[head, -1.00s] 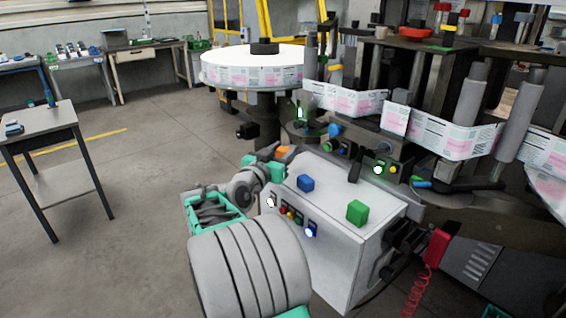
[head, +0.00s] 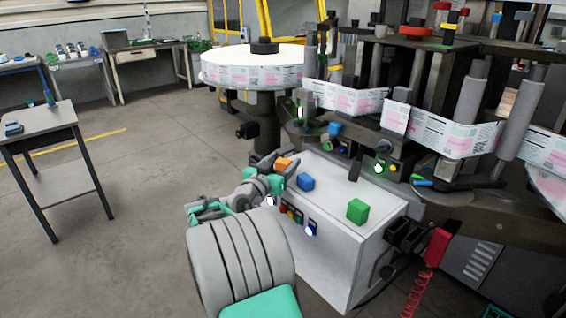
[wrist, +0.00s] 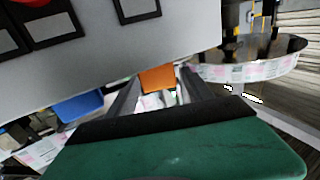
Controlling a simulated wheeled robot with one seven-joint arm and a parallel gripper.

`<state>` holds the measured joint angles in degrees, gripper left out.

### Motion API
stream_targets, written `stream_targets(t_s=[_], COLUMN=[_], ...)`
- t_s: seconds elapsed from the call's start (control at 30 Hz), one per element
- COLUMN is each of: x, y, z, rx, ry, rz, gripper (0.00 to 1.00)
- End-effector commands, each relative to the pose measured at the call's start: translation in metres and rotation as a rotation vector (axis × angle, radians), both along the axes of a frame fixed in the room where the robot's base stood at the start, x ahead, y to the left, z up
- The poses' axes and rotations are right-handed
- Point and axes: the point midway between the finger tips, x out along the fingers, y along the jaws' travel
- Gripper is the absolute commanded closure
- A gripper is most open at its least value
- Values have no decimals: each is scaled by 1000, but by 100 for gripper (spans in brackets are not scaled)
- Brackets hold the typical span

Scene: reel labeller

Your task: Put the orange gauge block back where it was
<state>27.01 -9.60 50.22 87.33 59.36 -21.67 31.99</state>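The orange gauge block (head: 284,163) is at the back-left edge of the white box's top (head: 335,185) in the head view. My gripper (head: 277,168) reaches it from the left, with its fingers on either side of it. In the wrist view, the orange block (wrist: 157,77) sits between the two fingertips (wrist: 158,76), which look closed against its sides. The box's panel edge borders the block there, so I cannot tell whether its underside touches the box top.
A blue block (head: 306,182) and a green block (head: 357,211) stand on the box top, right of the orange one. A dark lever (head: 356,166) rises at its back edge. The labeller with its reel (head: 255,68) stands behind. Floor at left is clear up to a small table (head: 38,125).

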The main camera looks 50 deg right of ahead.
Motion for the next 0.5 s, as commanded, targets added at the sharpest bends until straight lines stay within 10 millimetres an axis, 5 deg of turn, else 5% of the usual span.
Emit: stream_targets(t_s=[0.33,0.5], x=[0,-4], y=[0,37], z=[7,2], rx=[0,-1], ry=[0,-1], rz=[0,7], gripper=[38,38])
